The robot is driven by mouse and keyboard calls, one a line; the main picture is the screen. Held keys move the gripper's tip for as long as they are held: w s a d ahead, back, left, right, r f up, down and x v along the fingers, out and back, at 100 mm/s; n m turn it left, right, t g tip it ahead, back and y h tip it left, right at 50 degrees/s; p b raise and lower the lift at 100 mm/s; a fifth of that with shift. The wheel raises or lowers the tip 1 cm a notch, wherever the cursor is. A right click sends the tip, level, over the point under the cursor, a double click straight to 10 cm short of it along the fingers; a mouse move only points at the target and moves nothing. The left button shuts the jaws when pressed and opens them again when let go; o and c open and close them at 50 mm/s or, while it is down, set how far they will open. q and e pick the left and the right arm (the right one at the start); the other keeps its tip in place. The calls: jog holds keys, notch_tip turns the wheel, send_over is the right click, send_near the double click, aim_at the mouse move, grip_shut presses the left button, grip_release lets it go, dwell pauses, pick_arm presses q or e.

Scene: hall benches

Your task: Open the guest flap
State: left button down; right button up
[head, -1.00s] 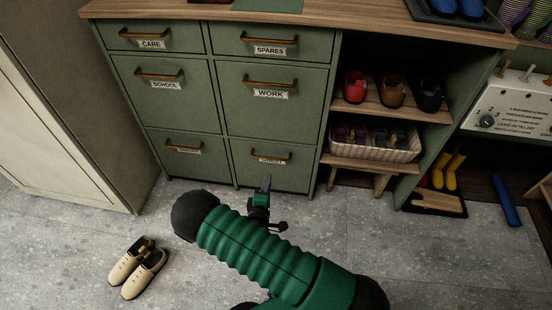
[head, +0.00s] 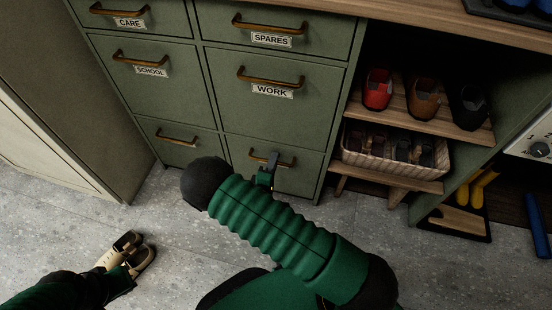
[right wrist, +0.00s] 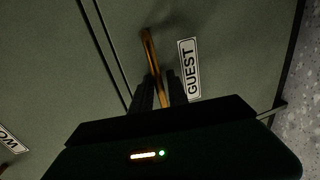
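The guest flap (head: 294,180) is the lower right green front of the cabinet, and it looks closed. Its brass handle (head: 287,162) is partly covered by my right gripper (head: 268,170) in the head view. In the right wrist view the brass handle (right wrist: 151,50) runs down between the two dark fingers of my right gripper (right wrist: 160,82), beside the GUEST label (right wrist: 189,68). Whether the fingers press on the bar is too dark to tell. My left arm comes in at the lower left, and its dark end (head: 118,284) overlaps the beige shoes; its finger state is unclear.
Beige shoes (head: 122,246) stand on the grey floor at the left. The WORK front (head: 270,115) is directly above the guest flap. An open shelf with shoes and a basket (head: 395,166) is to the right. A pale cabinet (head: 45,150) stands left. Floor before the flap is free.

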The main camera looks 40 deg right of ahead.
jog(key=shift+a+r, duration=0.1)
grip_shut()
jog(key=shift+s+d, duration=0.15)
jog(key=shift+d, duration=0.1)
dwell(1.0)
